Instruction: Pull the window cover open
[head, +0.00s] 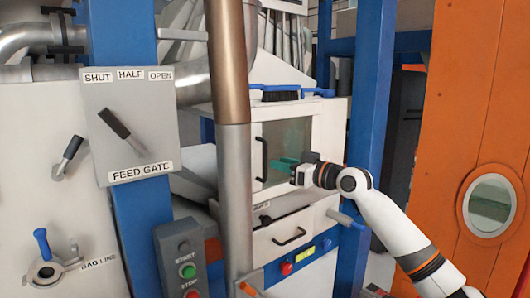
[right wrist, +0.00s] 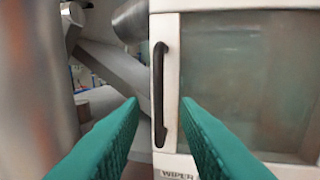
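The window cover (head: 291,127) is a white frame around a murky glass pane, on the white cabinet. A black vertical bar handle (head: 264,160) runs down its left side and looks upright in the right wrist view (right wrist: 160,95). My right gripper (head: 283,164) has green fingers and reaches in from the right in front of the pane. In the right wrist view its fingers (right wrist: 160,105) are spread, with the handle between them in the picture. I cannot tell whether the tips reach the handle. The cover looks closed. My left gripper is not in view.
A vertical metal pipe (head: 235,180) stands just left of the cover and also fills the left of the right wrist view (right wrist: 38,90). A blue post (head: 371,90) rises on the right. A drawer with a handle (head: 290,236) lies below. An orange panel (head: 475,110) is far right.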

